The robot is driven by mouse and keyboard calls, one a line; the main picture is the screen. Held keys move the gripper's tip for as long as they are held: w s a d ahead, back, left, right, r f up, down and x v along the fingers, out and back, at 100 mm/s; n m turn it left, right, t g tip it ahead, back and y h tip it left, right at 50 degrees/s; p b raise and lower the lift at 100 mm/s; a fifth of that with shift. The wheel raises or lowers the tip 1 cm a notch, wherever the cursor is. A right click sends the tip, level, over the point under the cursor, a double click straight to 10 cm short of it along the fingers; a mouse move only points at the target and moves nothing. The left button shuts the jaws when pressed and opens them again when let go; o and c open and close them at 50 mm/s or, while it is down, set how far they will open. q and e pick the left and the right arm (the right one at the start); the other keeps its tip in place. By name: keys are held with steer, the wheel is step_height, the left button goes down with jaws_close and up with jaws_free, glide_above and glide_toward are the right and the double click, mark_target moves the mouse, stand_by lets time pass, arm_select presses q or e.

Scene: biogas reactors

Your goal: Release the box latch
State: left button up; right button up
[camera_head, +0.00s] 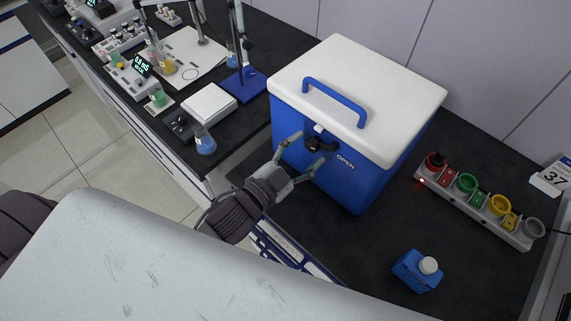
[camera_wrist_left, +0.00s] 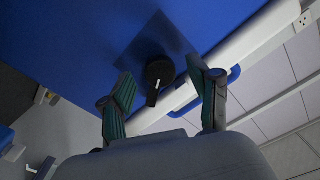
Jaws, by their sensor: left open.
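A blue box (camera_head: 330,170) with a white lid (camera_head: 372,85) and a blue handle (camera_head: 335,100) stands on the dark bench. A black latch (camera_head: 318,142) sits on its front face, next to the word OPEN. The lid is down. My left gripper (camera_head: 303,154) is open in front of this face, its two fingers on either side of the latch. In the left wrist view the black latch (camera_wrist_left: 158,76) shows between the open fingertips (camera_wrist_left: 162,80). I cannot tell whether the fingers touch it. My right gripper is not in view.
A rack (camera_head: 475,210) with red, green and yellow items lies right of the box. Glassware and a scale (camera_head: 209,105) stand to the left.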

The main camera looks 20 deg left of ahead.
arm_select(q)
steer(key=v, duration=1)
steer(key=shift+s, duration=0.3)
steer(key=shift+a, duration=0.1)
